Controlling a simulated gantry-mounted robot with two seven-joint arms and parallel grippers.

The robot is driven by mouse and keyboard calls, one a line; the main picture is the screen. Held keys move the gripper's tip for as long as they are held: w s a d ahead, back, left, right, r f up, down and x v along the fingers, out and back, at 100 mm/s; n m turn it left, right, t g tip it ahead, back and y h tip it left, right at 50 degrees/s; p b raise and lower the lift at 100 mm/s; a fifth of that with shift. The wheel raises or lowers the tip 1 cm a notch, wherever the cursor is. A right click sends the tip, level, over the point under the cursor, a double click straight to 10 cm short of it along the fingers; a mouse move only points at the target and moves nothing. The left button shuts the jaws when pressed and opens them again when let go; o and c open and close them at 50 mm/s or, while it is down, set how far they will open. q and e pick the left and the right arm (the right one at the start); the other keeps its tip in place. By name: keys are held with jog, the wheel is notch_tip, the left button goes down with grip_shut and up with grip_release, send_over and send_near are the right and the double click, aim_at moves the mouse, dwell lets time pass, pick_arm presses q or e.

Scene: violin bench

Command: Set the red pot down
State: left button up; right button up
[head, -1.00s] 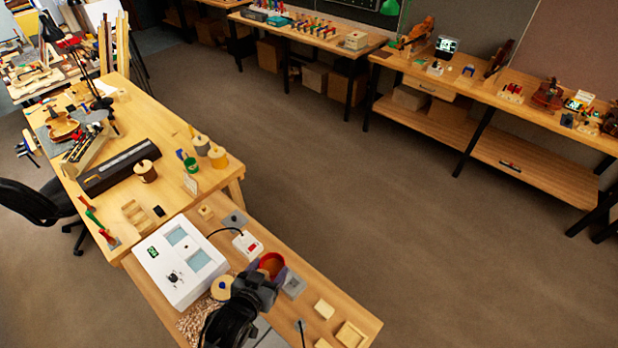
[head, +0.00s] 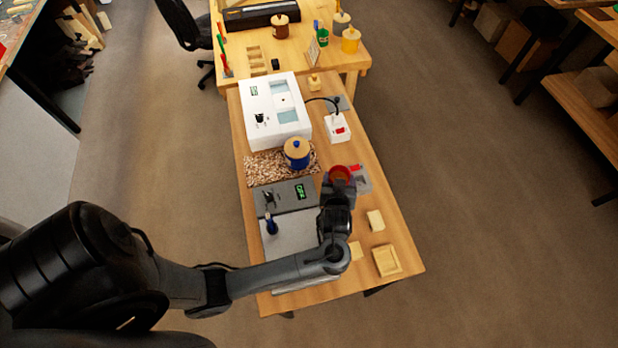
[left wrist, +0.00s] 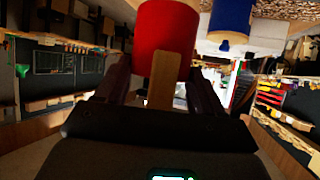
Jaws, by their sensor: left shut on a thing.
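The gripper is shut on the pot. I cannot tell whether the pot's base touches the bench. My right gripper is not in view.
A blue pot with a wooden lid (head: 297,154) stands left of the red pot. A grey plate with a red part (head: 362,181) is close on the right.

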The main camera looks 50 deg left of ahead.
pick_arm(q)
jog(key=w+d+f+b, duration=0.2)
jog(key=w+d+b, duration=0.1)
jog(key=shift+w+a+f+b, duration=0.25)
jog(key=shift+a+f+b, duration=0.25)
jog(key=shift+a+f, duration=1.3)
jog(key=shift+w+a+f+b, duration=0.25)
jog(key=shift+a+f+b, duration=0.25)
jog(key=shift+a+f, duration=1.35)
jog(key=shift+w+a+f+b, duration=0.25)
jog(key=shift+a+f+b, duration=0.25)
jog(key=shift+a+f, duration=1.3)
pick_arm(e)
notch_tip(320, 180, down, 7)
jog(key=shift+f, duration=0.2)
pick_arm(q)
jog(key=shift+a+r, duration=0.25)
jog(key=shift+f, duration=0.15)
jog(key=o, duration=1.2)
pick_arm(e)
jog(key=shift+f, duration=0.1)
pick_arm(q)
jog(key=shift+r, duration=0.2)
